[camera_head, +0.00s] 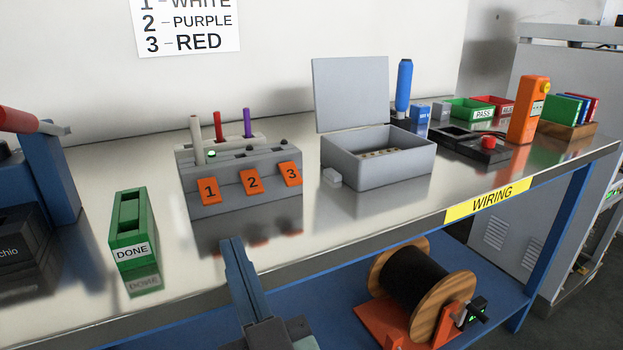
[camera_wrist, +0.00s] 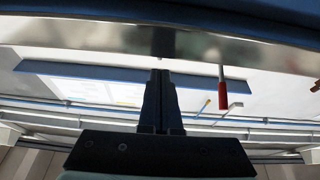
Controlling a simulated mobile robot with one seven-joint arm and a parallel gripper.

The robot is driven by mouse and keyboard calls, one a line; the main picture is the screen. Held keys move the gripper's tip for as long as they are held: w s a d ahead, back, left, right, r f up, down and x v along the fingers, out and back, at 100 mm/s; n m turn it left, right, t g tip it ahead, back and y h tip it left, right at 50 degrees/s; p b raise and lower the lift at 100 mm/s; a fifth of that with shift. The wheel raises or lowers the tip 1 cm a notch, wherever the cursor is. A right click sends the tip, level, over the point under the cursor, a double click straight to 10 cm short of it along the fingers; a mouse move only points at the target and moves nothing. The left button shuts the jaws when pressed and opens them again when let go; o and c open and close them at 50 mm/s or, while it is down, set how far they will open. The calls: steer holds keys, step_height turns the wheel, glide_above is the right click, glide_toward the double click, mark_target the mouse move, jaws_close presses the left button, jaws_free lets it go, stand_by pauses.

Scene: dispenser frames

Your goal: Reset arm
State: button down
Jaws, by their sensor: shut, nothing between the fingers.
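My gripper (camera_head: 240,262) is in front of the steel bench's front edge in the head view, with its fingers shut and empty. In the wrist view my gripper (camera_wrist: 160,76) also shows its two dark fingers pressed together. Behind it on the bench stands a grey dispenser (camera_head: 235,189) with orange tabs numbered 1, 2 and 3. A white, a red and a purple stick rise from the dispenser. A green light glows by slot 1. My gripper is apart from the dispenser.
A green DONE holder (camera_head: 129,240) stands left of the dispenser. A grey box with its lid raised (camera_head: 385,172) stands to the right. A cable spool (camera_head: 432,262) sits on the blue shelf below. An orange device (camera_head: 528,112) and bins (camera_head: 470,112) stand farther right.

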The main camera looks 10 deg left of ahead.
steer(key=s+d+r+m+t+h, duration=0.2)
steer(key=d+r+t+h, duration=0.15)
steer(key=r, duration=0.55)
steer(key=s+d+r+m+t+h+p, duration=0.1)
steer(key=s+d+r+m+t+h, duration=0.3)
steer(key=r, duration=0.6)
steer(key=d+r+m+t+h, duration=0.1)
steer(key=d+r+t+h, duration=0.1)
steer(key=d+r+h, duration=0.5)
step_height(320, 180, up, 38)
steer(key=a+y+p, duration=0.2)
steer(key=p, duration=3.5)
steer(key=shift+w+a, duration=0.15)
steer(key=shift+a, duration=0.15)
steer(key=shift+f+g, duration=0.15)
steer(key=shift+g, duration=0.1)
